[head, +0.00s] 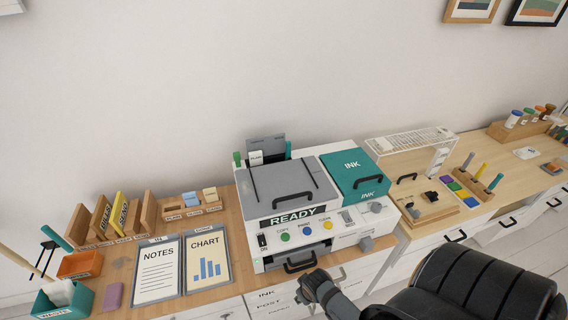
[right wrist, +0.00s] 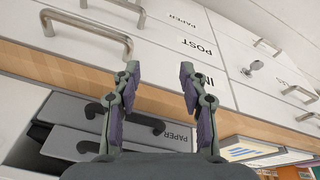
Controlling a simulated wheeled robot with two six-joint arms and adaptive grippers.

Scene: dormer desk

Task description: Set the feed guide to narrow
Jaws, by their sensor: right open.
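The white and grey printer (head: 322,215) stands on the desk with a READY display. At its back is an upright grey paper feed (head: 265,146). My right gripper (head: 312,285) is in front of the printer, low by the drawers. In the right wrist view it (right wrist: 160,85) is open and empty. My left gripper is out of view.
A teal INK lid (head: 355,172) is beside the grey lid. Drawers with metal handles (right wrist: 95,30) lie below the desk edge. NOTES and CHART boards (head: 207,258) lie left of the printer.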

